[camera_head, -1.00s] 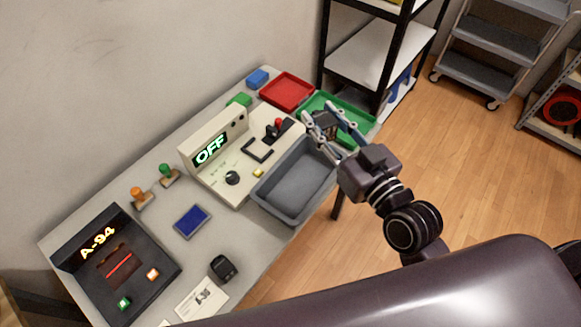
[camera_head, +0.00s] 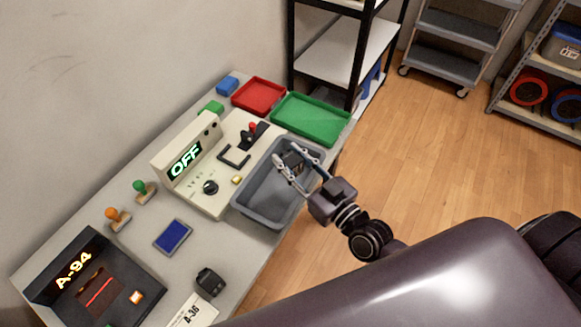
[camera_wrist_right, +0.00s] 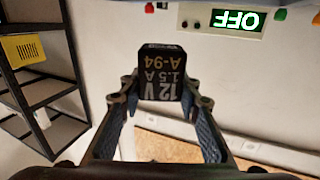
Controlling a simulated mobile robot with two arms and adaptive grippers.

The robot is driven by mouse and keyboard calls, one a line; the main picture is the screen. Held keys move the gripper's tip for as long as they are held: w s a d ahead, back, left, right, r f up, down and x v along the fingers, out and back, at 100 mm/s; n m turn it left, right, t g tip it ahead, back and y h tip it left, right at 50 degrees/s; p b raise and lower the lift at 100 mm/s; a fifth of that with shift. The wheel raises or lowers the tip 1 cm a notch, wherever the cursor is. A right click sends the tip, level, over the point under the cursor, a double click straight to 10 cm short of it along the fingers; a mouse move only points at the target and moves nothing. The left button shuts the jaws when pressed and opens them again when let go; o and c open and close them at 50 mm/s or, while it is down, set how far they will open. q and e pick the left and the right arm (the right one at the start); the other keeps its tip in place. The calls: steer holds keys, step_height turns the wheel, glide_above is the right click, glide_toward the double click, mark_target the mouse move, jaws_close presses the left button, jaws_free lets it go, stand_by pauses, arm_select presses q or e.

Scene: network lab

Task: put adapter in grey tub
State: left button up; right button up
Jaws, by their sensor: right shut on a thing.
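The adapter (camera_head: 293,161) is a small dark block between the fingers of my right gripper (camera_head: 295,164). In the right wrist view the adapter (camera_wrist_right: 161,76) shows a label reading 12 V, 1.5 A, A-94, and the gripper's two fingers (camera_wrist_right: 160,100) are shut on it. The grey tub (camera_head: 257,214) stands at the table's right edge. In the head view the gripper and adapter appear over the far part of the tub; their exact height above its floor is hard to tell. My left gripper is not in view.
A green tray (camera_head: 312,118) and a red tray (camera_head: 258,96) lie beyond the tub. A cream device reading OFF (camera_head: 186,160) stands left of it. A black scanner reading A-94 (camera_head: 95,285) and a dark adapter-like block (camera_head: 210,282) are nearer. A black shelf (camera_head: 345,55) stands behind.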

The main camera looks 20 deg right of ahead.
mark_target(297, 175)
step_height(297, 175, down, 4)
steer(key=shift+r, duration=0.25)
steer(key=shift+b, duration=0.35)
steer(key=shift+f+b, duration=0.3)
steer(key=shift+f, duration=0.3)
steer(key=o, duration=1.3)
steer(key=shift+c, duration=0.2)
steer(key=shift+r, duration=0.15)
